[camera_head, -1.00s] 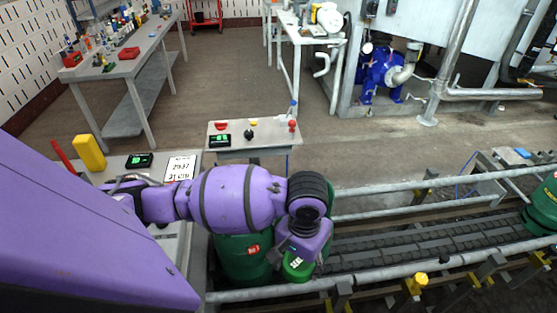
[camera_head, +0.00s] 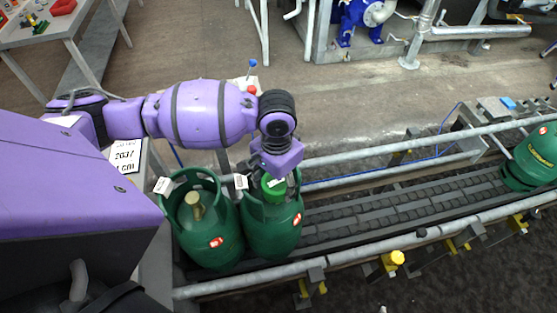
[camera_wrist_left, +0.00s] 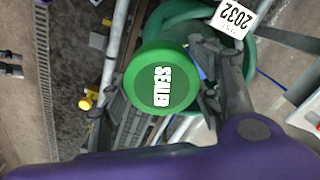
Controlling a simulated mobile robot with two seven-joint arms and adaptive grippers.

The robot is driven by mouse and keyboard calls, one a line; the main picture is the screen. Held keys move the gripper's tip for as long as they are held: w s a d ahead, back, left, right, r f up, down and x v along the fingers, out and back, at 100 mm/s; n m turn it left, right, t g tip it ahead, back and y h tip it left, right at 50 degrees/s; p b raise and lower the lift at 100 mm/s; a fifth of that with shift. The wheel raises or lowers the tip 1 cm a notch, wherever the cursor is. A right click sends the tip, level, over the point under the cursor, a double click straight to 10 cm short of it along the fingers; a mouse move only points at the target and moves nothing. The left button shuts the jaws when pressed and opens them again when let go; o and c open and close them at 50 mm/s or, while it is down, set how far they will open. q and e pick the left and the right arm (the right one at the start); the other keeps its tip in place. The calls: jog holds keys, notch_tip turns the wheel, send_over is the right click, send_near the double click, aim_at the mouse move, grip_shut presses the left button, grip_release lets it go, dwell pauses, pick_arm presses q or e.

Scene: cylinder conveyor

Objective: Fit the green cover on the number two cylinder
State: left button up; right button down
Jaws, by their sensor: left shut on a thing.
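I cannot tell whether the cover touches the valve, which is hidden. The left green cylinder (camera_head: 213,240) stands upright with its brass valve bare. Both carry white tags too small to read in the head view. My right gripper is out of view.
The cylinders stand on a dark conveyor (camera_head: 390,222) between grey rails (camera_head: 400,248). Another green cylinder (camera_head: 535,160) is at the far right; the belt between is clear. A printed sign (camera_head: 125,157) is at the left, behind the cylinders.

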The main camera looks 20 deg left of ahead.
pick_arm(q)
jog(key=w+a+r+m, duration=0.1)
jog(key=w+a+m, duration=0.2)
jog(key=w+a, duration=0.1)
jog(key=shift+w+m, duration=0.25)
jog(key=shift+m, duration=0.15)
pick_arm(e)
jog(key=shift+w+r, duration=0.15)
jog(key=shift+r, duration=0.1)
pick_arm(q)
jog(key=shift+r, duration=0.1)
jog(key=shift+f, duration=0.65)
notch_tip(320, 180, down, 2)
jog(key=shift+f, duration=1.3)
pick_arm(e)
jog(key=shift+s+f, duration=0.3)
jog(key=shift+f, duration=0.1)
